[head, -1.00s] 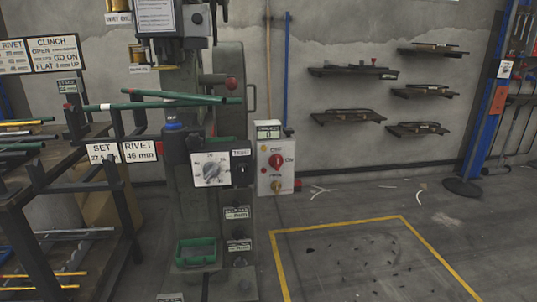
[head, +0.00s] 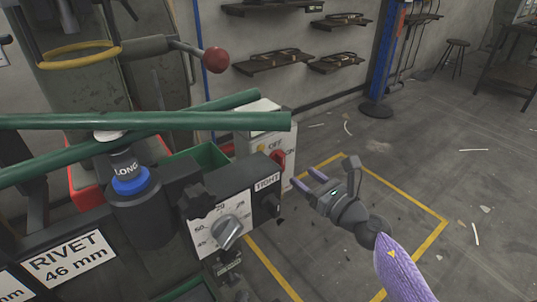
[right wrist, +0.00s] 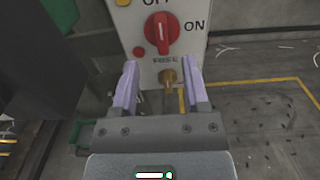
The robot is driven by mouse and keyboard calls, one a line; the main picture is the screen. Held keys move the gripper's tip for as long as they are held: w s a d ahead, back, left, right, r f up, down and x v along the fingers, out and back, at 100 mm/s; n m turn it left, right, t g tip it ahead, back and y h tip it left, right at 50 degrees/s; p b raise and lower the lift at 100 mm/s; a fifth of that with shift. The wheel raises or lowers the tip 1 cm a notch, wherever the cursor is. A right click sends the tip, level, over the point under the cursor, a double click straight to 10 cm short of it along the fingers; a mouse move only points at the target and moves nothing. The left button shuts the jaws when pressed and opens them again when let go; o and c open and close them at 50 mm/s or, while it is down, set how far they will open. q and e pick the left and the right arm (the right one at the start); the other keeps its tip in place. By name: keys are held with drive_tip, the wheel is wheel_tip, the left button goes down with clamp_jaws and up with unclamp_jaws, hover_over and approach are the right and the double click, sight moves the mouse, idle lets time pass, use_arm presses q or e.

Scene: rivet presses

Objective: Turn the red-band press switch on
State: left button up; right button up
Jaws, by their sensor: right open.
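A pale switch box (head: 247,141) with a red rotary knob (head: 278,159) stands behind the near press (head: 150,215). The right wrist view shows the knob (right wrist: 162,33) face on, with OFF above it and ON to its right. Its pale ridge stands upright, toward OFF. My right gripper (head: 305,178) is open and empty, in front of the box. In the right wrist view its fingertips (right wrist: 161,70) lie below the knob, apart from it. The near press has a blue collar marked LONG; I cannot make out a red band on a press. My left gripper is not in view.
Green bars (head: 200,121) cross in front of the switch box's upper left. A dial (head: 229,233) and a TIGHT plate (head: 267,182) sit on the near press. A red ball lever (head: 215,60) sticks out above. The yellow-outlined floor (head: 400,215) at right is mostly clear.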

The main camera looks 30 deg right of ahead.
sight(284, 161)
drive_tip(key=w, duration=0.3)
drive_tip(key=w+b, duration=0.1)
drive_tip(key=w, duration=0.3)
drive_tip(key=shift+a+f+b, duration=0.2)
drive_tip(key=shift+b, duration=0.1)
drive_tip(key=shift+w+r, duration=0.1)
drive_tip(key=shift+w, duration=0.4)
drive_tip(key=shift+c, duration=0.7)
clamp_jaws()
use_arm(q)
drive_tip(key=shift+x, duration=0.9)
